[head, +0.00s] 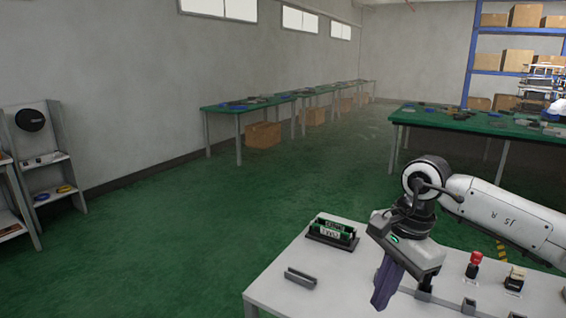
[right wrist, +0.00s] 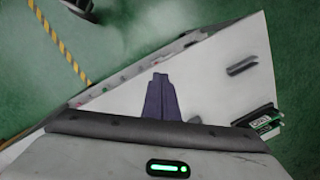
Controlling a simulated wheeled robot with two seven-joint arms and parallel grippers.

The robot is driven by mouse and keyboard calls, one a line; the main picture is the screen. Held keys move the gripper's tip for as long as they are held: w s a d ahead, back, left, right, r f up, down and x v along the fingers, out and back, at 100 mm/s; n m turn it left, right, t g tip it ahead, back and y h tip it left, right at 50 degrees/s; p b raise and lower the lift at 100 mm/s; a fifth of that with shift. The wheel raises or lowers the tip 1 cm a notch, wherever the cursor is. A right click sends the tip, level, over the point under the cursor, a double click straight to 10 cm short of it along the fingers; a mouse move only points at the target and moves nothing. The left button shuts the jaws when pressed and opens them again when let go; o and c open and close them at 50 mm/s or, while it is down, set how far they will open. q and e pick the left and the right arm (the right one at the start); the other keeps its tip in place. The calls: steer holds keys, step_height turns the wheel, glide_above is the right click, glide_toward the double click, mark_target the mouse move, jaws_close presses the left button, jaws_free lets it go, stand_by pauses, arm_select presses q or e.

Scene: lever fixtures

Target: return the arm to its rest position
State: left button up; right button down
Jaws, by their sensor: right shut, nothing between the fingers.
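My right arm comes in from the right in the head view. Its gripper (head: 381,302) points down over the white bench top (head: 275,291), with its dark purple fingers together and nothing between them. In the right wrist view the same fingers (right wrist: 160,78) show as one narrow closed shape above the bench top (right wrist: 215,75). I cannot tell the exact height of the fingertips over the surface. My left gripper is not in either view.
Green tables (head: 480,124) stand behind. The green floor (head: 190,230) to the left is clear.

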steer(key=s+a+f+m+g+y, duration=0.1)
steer(key=s+a+f+y, duration=0.2)
steer(key=a, duration=0.5)
steer(key=s+a+f+m+g+y, duration=0.1)
steer(key=s+a+f+g+y, duration=0.2)
steer(key=a, duration=0.5)
steer(key=s+a+r+m+t+y, duration=0.45)
steer(key=a+r+m+y, duration=0.35)
steer(key=a+m+y, duration=0.35)
steer(key=w+d+f+m+t+h, duration=0.3)
steer(key=d+f+m+t+h, duration=0.35)
steer(key=m, duration=0.85)
steer(key=w+d+f+m+t+h, duration=0.2)
steer(key=d+f+m+t+h, duration=0.2)
steer(key=d+f+m+t, duration=0.8)
steer(key=s+d+f+m+g+h, duration=0.3)
steer(key=s+d+f+m+g, duration=0.1)
steer(key=s+f+m, duration=0.4)
steer(key=s+d+f+m+g+h, duration=0.3)
steer(key=s+f+m+g, duration=0.3)
steer(key=s+f+m, duration=0.2)
steer(key=shift+s+d+f+g, duration=0.3)
steer(key=shift+s+d+f, duration=0.1)
steer(key=shift+s, duration=0.85)
